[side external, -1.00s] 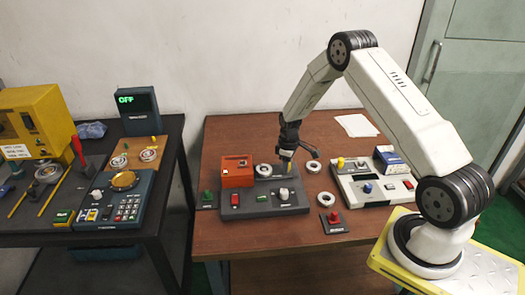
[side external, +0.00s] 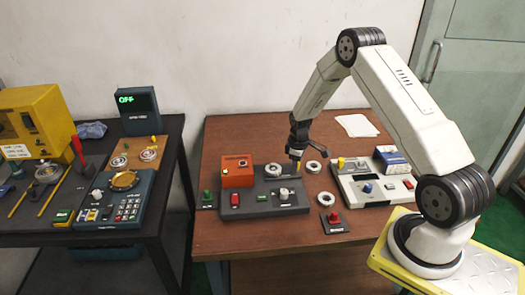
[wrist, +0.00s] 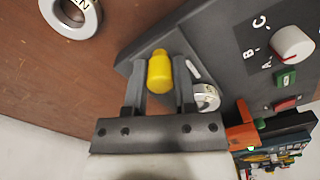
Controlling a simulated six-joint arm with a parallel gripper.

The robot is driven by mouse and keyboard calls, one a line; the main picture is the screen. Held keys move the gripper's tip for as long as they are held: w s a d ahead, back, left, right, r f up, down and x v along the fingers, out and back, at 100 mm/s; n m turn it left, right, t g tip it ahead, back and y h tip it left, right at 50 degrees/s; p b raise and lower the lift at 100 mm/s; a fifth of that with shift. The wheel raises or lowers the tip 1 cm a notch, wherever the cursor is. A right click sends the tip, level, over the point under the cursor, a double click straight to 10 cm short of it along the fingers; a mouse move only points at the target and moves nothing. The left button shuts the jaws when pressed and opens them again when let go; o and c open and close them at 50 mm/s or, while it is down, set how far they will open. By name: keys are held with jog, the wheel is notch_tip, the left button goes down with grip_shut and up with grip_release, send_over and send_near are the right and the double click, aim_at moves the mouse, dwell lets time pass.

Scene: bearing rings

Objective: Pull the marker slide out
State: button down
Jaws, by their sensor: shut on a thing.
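The marker slide's yellow knob (wrist: 159,73) stands between the two fingers of my gripper (wrist: 158,88) in the wrist view, and the fingers are shut on it. In the side view my gripper (side external: 297,155) points down at the right back part of the dark grey station (side external: 262,208). The knob is small there and largely covered by the fingers. A pale ring (side external: 271,170) lies on the station to the left of my gripper; it also shows in the wrist view (wrist: 207,97), just beyond the right finger.
An orange box (side external: 237,172) stands at the station's left back. A white knob (side external: 284,194) is at its front right. Loose rings (side external: 314,166) (side external: 326,199) lie on the brown table to the right. A white station (side external: 370,187) stands farther right.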

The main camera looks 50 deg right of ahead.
jog(key=shift+s+d, duration=0.25)
jog(key=shift+d, duration=0.05)
dwell(0.4)
jog(key=c, duration=0.6)
grip_release()
jog(key=shift+w+a+r, duration=0.1)
jog(key=shift+r, duration=0.05)
jog(key=shift+r, duration=3.35)
jog(key=shift+a, duration=0.1)
